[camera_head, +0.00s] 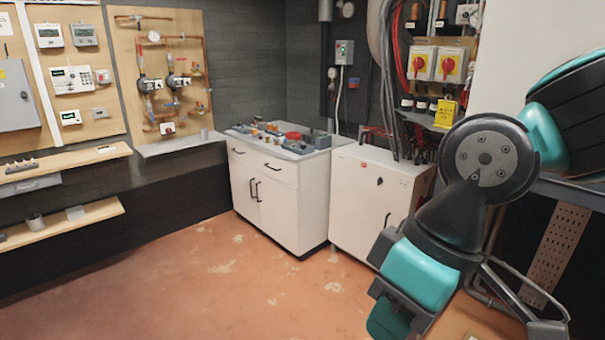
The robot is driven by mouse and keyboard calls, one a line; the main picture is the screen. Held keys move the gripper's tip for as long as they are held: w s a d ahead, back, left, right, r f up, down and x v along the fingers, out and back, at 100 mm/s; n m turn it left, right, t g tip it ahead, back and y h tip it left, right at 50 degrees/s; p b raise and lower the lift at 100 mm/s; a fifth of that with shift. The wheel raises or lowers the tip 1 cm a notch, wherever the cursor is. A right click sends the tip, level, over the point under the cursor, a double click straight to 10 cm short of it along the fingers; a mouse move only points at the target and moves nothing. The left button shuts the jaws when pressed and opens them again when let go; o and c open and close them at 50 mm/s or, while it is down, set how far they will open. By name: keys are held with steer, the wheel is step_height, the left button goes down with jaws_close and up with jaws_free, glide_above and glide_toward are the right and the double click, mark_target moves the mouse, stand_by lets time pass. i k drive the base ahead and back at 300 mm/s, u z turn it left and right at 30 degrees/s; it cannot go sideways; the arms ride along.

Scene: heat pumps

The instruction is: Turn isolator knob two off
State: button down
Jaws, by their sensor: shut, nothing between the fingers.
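Two isolator switches are on the wooden board at the upper right. Each is a red rotary knob on a yellow plate in a pale box. The left isolator knob (418,64) and the right isolator knob (447,67) sit side by side. Their numbers and pointer positions are too small to read, so I cannot tell which is knob two. My arm, teal and dark grey, fills the right side and hangs down in front of the area below the isolators. Both knobs show clear of it. I cannot make out my gripper or its fingers in this view.
A white cabinet (365,195) stands below, next to a white cupboard (275,195) with tools on top. A pale panel (515,45) is at the upper right. The reddish floor (230,280) is open.

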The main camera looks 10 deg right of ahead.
mark_target(448, 66)
steer(key=z, duration=0.6)
steer(key=i, duration=0.7)
steer(key=z, duration=0.6)
steer(key=k, duration=0.35)
steer(key=u, duration=1.15)
steer(key=i, duration=1.3)
steer(key=z, duration=0.6)
